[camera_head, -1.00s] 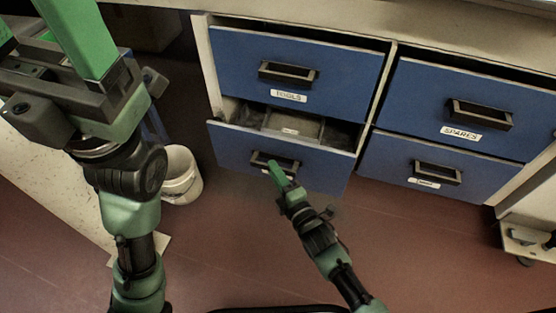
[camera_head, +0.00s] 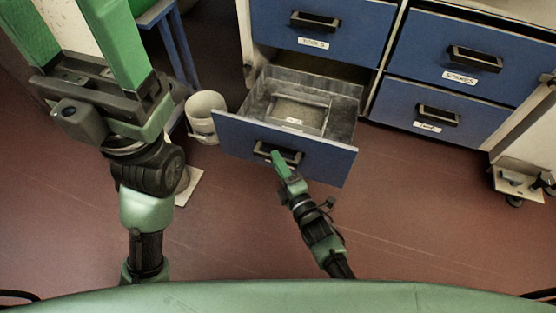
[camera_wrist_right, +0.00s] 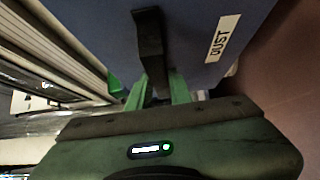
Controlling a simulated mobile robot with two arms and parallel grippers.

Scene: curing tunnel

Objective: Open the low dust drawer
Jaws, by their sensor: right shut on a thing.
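The low dust drawer (camera_head: 325,158) has a blue front and stands well out from the cabinet. Its grey inside shows, with a lighter tray or box (camera_head: 298,114) in it. In the right wrist view its front (camera_wrist_right: 193,40) bears a label reading DUST (camera_wrist_right: 222,39). My right gripper (camera_head: 280,160) is shut on the drawer's black handle (camera_head: 291,156); the handle (camera_wrist_right: 150,42) also lies between the green fingers in the right wrist view. My left gripper (camera_head: 98,85) is large at the upper left, away from the drawer, with its green fingers apart and nothing seen between them.
The drawer above (camera_head: 320,30) and two drawers at right, the upper labelled SPARES (camera_head: 455,52), the lower (camera_head: 430,112), are shut or nearly so. A white bucket (camera_head: 205,115) stands close left of the open drawer. A wheeled trolley (camera_head: 517,184) is at right. The red floor in front is clear.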

